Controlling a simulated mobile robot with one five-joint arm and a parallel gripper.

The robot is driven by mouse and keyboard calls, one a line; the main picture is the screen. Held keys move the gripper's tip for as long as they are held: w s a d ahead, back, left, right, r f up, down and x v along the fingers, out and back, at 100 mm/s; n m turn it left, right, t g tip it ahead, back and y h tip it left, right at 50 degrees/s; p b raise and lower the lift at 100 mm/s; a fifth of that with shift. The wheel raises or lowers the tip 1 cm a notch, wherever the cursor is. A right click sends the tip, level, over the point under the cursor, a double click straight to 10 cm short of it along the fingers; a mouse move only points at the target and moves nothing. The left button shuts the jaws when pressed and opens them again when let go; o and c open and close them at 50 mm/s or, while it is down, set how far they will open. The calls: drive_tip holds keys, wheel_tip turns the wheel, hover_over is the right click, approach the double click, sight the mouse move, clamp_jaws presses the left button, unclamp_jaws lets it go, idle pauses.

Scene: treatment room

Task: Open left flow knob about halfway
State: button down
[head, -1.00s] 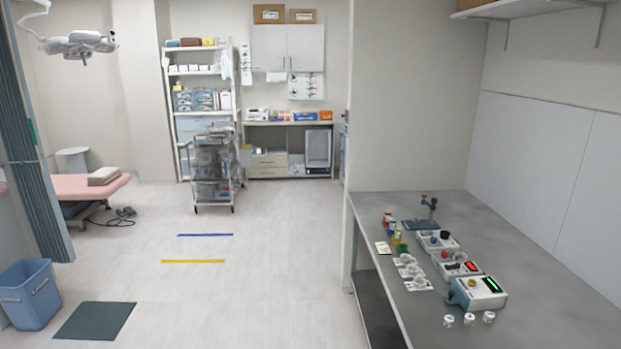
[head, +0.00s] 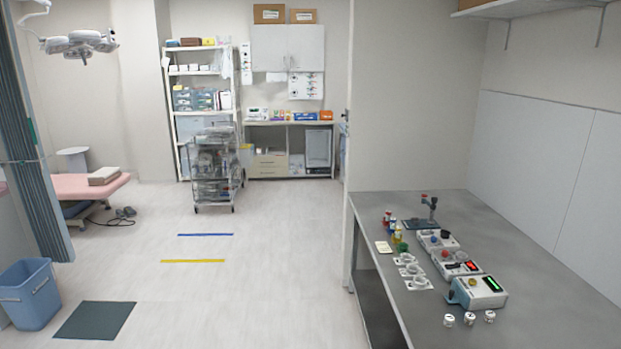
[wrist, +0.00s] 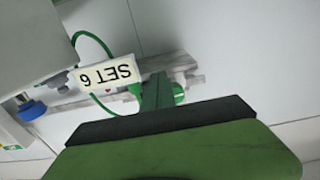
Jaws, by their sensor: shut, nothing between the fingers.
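In the wrist view my gripper (wrist: 157,91) is shut and empty, its narrow tip in front of a pale fitting. A bright green round part (wrist: 178,92), probably a flow knob, shows just right of the tip; more green shows left of it. The tip hides the part between, so I cannot tell whether it touches, nor how far the knob is turned. I cannot tell which knob is the left one. My gripper is not in the head view.
In the head view, a small wall panel with coloured parts (head: 306,86) is above the back counter, and a wire trolley (head: 213,170) stands before the shelves.

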drive_tip(key=a, duration=0.6)
drive_tip(key=shift+s, duration=0.15)
drive_tip(key=w+d, duration=0.3)
drive_tip(key=d, duration=0.2)
drive_tip(key=shift+d+r+p, duration=0.25)
drive_tip(key=shift+d+p, duration=0.1)
drive_tip(key=shift+d, duration=0.05)
idle(0.4)
drive_tip(key=shift+s+f, duration=0.1)
drive_tip(key=shift+s, duration=0.35)
idle(0.4)
drive_tip(key=shift+s, duration=0.35)
